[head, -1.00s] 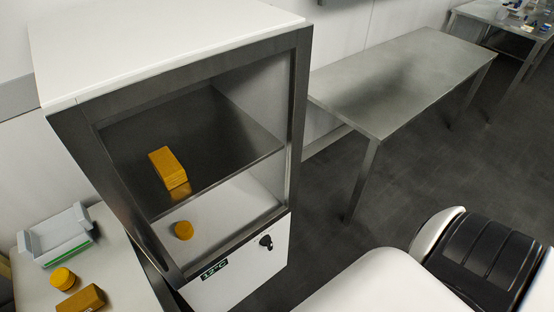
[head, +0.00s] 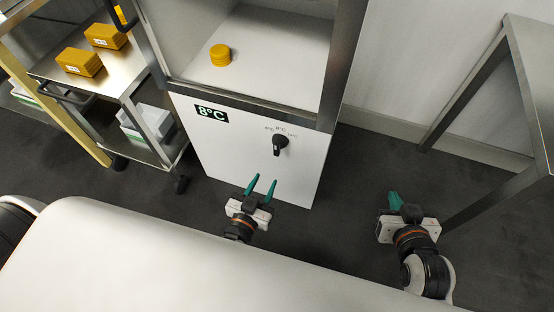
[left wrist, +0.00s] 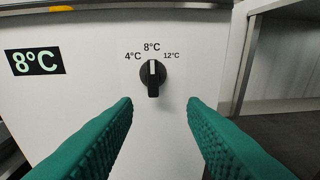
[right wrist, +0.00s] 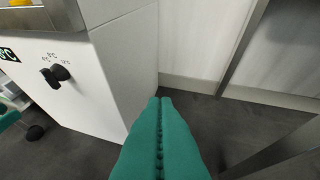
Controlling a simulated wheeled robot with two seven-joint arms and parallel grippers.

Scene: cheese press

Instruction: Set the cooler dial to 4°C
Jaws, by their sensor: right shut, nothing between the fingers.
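The cooler (head: 222,146) has a white lower panel with a black dial (head: 279,145) and a display (head: 211,113) that reads 8°C. In the left wrist view the dial (left wrist: 152,77) has its white mark pointing straight up at 8°C, between 4°C on the left and 12°C on the right. My left gripper (head: 262,186) is open, in front of the panel and below the dial, its teal fingers apart and not touching it. My right gripper (head: 395,202) is shut and empty, right of the cooler; its closed fingers (right wrist: 160,102) show in the right wrist view.
A yellow round cheese (head: 220,55) sits on the cooler's lower shelf. A metal cart (head: 120,85) with yellow blocks (head: 80,62) stands to the left. A metal table's leg (head: 495,205) is near my right arm. The floor between is clear.

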